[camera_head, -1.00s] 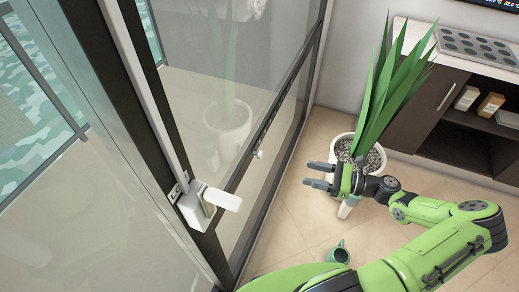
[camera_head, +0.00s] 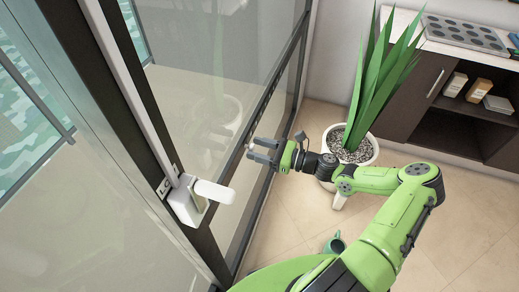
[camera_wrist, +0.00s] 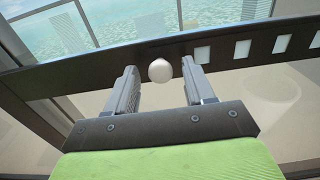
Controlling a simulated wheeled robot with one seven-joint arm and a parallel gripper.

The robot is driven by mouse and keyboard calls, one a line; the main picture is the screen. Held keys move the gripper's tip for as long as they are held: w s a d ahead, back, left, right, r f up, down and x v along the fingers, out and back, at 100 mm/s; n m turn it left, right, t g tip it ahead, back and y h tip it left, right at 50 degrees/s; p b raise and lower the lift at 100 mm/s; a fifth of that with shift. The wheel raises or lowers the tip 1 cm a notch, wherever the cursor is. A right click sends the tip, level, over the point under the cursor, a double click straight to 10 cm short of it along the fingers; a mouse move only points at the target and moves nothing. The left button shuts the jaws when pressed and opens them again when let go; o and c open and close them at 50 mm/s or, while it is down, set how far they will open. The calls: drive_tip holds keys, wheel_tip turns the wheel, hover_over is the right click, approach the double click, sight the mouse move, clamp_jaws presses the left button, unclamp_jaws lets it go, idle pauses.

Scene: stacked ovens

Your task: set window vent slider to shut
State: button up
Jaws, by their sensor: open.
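The window vent slider is a dark rail (camera_wrist: 100,62) with a round white knob (camera_wrist: 160,70) in the wrist view. Several pale rectangular slots (camera_wrist: 242,49) show in the rail to the right of the knob; none show to its left. My gripper (camera_head: 252,148) is open, its fingers pointing at the rail on the window. In the wrist view the knob appears between the two fingertips, with a gap on each side. I cannot tell how deep it lies between them. In the head view the fingers largely hide the knob.
A white handle (camera_head: 213,192) juts from the dark window frame to the left of my gripper. A potted plant (camera_head: 349,151) stands behind my forearm.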

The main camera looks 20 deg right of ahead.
sight(248, 138)
clamp_jaws()
idle(0.3)
drive_tip(key=shift+w+d, duration=0.9)
drive_tip(key=shift+w, duration=0.3)
drive_tip(key=shift+r, duration=0.1)
unclamp_jaws()
